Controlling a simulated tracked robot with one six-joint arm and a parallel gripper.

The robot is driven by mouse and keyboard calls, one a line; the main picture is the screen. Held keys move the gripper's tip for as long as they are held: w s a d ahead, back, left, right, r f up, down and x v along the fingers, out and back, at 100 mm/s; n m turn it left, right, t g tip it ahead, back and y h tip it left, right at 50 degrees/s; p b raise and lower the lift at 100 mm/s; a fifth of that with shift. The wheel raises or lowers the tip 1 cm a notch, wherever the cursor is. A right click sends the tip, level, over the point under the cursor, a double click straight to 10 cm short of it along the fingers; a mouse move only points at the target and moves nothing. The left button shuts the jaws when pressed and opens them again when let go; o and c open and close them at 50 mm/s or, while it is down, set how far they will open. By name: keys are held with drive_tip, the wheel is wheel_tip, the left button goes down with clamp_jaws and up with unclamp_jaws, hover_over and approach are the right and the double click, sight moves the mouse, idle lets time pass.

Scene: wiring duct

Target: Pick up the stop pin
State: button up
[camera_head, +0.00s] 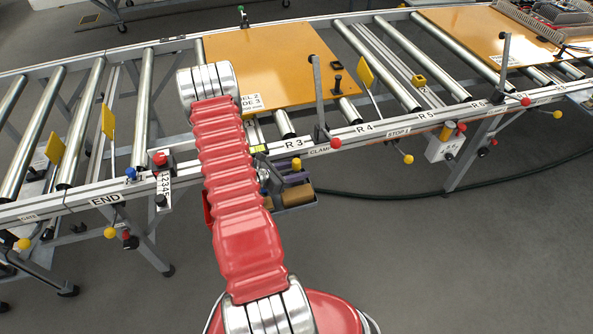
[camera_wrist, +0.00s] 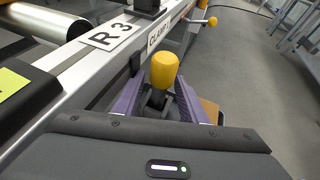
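The stop pin, with a rounded yellow knob on a dark stem, shows in the wrist view (camera_wrist: 165,70) and in the head view (camera_head: 296,162). My gripper (camera_wrist: 160,92) has two purple fingers, one on each side of the pin's stem. The fingers stand apart, with visible gaps to the stem, and the knob rises above them. In the head view my gripper (camera_head: 284,174) is beside the conveyor rail, partly hidden by my red arm. The pin's lower end is hidden.
A small holder with a brown inside (camera_head: 290,197) hangs below the rail near the CLAMP label. The conveyor rail (camera_head: 345,137) runs close by, with an upright grey lever (camera_head: 319,95) and a red knob. An orange board (camera_head: 265,65) lies on the rollers.

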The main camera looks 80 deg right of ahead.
sight(297, 160)
drive_tip(key=shift+c, duration=0.2)
clamp_jaws()
idle(0.3)
drive_tip(key=shift+r, duration=0.2)
wheel_tip(297, 160, up, 10)
drive_tip(key=shift+f, duration=0.15)
idle(0.6)
idle(0.5)
